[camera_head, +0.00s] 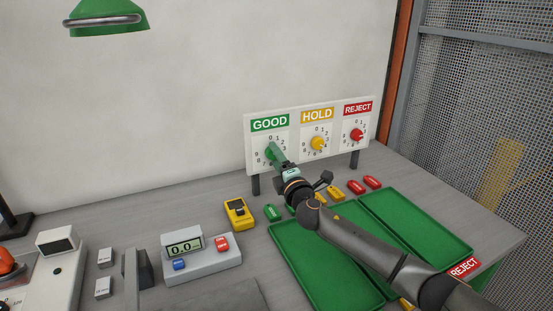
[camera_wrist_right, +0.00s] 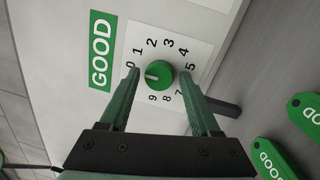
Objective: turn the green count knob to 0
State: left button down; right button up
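The green count knob (camera_wrist_right: 159,75) is on the GOOD dial of the white board (camera_head: 290,117). In the right wrist view its white mark points left, close to the 0, which is partly covered by a fingertip. My right gripper (camera_wrist_right: 160,73) is open, with one finger on each side of the knob and a visible gap on both sides. In the head view the right gripper (camera_head: 273,152) reaches the GOOD dial and partly hides the green knob (camera_head: 268,154). My left gripper is not in view.
The yellow HOLD knob (camera_head: 317,143) and red REJECT knob (camera_head: 356,135) are to the right on the same board. Green trays (camera_head: 300,262) lie below my right arm. Green tags (camera_head: 272,212), red tags (camera_head: 372,182) and a yellow device (camera_head: 239,213) lie on the grey table.

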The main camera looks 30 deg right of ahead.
jog(key=shift+o, duration=0.6)
jog(key=shift+s, duration=0.15)
jog(key=s+a+f, duration=0.1)
jog(key=s, duration=1.1)
jog(key=shift+a+f+b, duration=0.15)
jog(key=shift+a+b, duration=0.05)
jog(key=shift+b, duration=0.25)
jog(key=shift+s, duration=0.1)
